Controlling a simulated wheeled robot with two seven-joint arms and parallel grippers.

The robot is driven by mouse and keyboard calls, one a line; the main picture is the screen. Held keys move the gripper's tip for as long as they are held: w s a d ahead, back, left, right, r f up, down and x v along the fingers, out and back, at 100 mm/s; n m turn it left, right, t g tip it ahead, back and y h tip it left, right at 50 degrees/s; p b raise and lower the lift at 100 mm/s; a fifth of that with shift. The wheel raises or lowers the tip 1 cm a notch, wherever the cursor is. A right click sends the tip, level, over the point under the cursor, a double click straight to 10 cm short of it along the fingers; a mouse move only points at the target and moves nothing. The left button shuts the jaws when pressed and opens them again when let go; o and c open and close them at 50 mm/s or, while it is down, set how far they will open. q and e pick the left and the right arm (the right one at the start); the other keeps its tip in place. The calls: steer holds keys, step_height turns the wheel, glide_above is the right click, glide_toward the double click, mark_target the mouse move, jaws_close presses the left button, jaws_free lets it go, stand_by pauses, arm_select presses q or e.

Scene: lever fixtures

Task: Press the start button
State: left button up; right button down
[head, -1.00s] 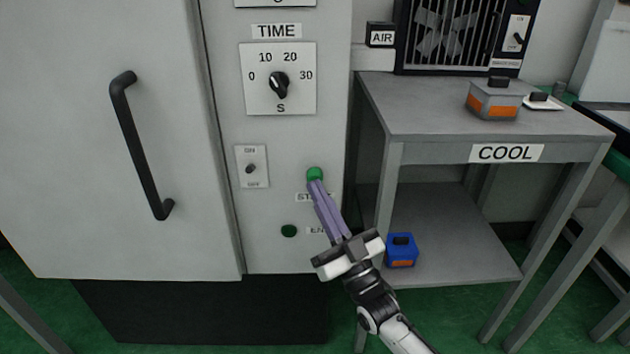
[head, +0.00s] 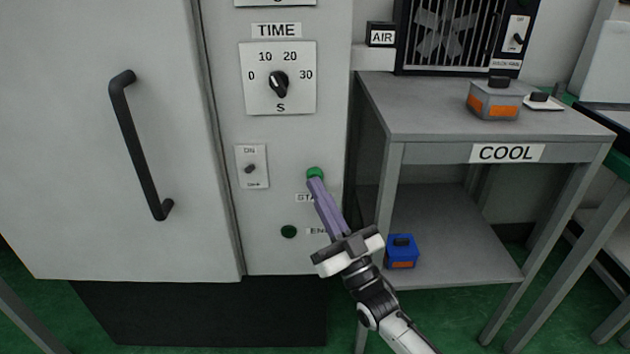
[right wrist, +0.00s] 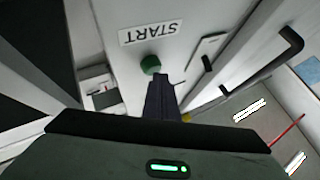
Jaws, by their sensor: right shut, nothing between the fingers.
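The green start button (head: 314,172) is on the grey panel, just above the partly covered START label (head: 303,198). My right gripper (head: 316,182) is shut and empty, its purple fingers pointing up at the button. In the head view the fingertips overlap the button's lower edge. In the right wrist view the green button (right wrist: 150,64) shows just beyond the shut fingertips (right wrist: 158,82), beside the START label (right wrist: 150,33). I cannot tell if the tips touch it. My left gripper is not in view.
A dark green button (head: 289,231) by the END label sits lower left. An ON/OFF switch (head: 251,168), TIME dial (head: 279,83) and door handle (head: 141,146) are nearby. The COOL table (head: 430,125) stands right, with a blue box (head: 402,254) on its lower shelf.

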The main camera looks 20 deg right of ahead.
steer(key=shift+s, duration=0.15)
steer(key=shift+s+a+p, duration=0.3)
steer(key=shift+s+p, duration=0.35)
steer(key=shift+s, duration=0.15)
steer(key=s+p, duration=0.1)
steer(key=s, duration=0.1)
steer(key=s+a+p, duration=0.1)
steer(key=s, duration=0.1)
steer(key=shift+s+a+p, duration=0.2)
steer(key=shift+s+p, duration=0.15)
steer(key=shift+s, duration=0.05)
stand_by(0.4)
